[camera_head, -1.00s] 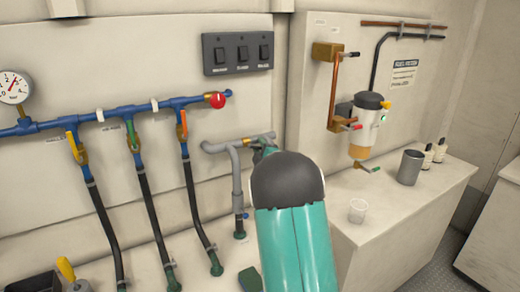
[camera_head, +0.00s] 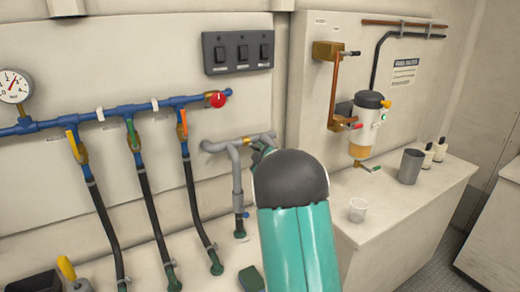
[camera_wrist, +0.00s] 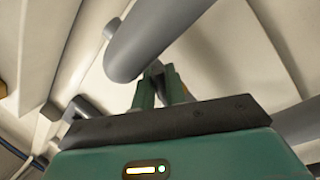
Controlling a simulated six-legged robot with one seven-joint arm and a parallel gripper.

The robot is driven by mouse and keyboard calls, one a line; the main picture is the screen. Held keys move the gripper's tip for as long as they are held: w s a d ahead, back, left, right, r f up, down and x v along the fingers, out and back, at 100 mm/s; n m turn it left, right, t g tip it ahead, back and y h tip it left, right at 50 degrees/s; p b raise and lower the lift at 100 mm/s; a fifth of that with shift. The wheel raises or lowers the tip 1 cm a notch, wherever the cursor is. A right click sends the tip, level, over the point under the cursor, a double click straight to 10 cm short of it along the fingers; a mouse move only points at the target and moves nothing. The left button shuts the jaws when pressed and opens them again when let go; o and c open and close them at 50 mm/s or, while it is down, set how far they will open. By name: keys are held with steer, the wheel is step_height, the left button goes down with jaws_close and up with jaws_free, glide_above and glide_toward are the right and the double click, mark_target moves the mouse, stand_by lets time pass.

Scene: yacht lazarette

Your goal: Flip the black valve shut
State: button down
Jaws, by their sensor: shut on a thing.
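My gripper (camera_head: 261,150) is at the grey pipe (camera_head: 237,180) on the wall, close under its brass fitting (camera_head: 265,136). In the wrist view, the green fingers of my gripper (camera_wrist: 160,88) are close together, with a small dark piece (camera_wrist: 167,73) at their tips. It appears to be the black valve's handle, and the fingers are shut on it. Most of the handle is hidden by the fingers and by my arm. The thick grey pipe (camera_wrist: 150,40) passes just beyond the fingertips.
A blue manifold (camera_head: 110,117) with yellow, green and orange levers and a red knob (camera_head: 218,100) is at the left. A switch panel (camera_head: 238,51) is above.

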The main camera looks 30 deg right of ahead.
steer(key=a+m, duration=0.1)
steer(key=m, duration=0.2)
steer(key=a+f+m+g+y, duration=0.1)
steer(key=m, duration=0.3)
steer(key=a+m+g, duration=0.1)
steer(key=m, duration=0.2)
steer(key=shift+w+f+y, duration=0.1)
steer(key=shift+f+y, duration=0.15)
steer(key=shift+y, duration=0.05)
steer(key=shift+m, duration=0.3)
steer(key=c, duration=1.5)
jaws_free()
steer(key=shift+o, duration=0.2)
steer(key=v, duration=1.4)
steer(key=shift+r, duration=0.2)
steer(key=shift+w, duration=0.1)
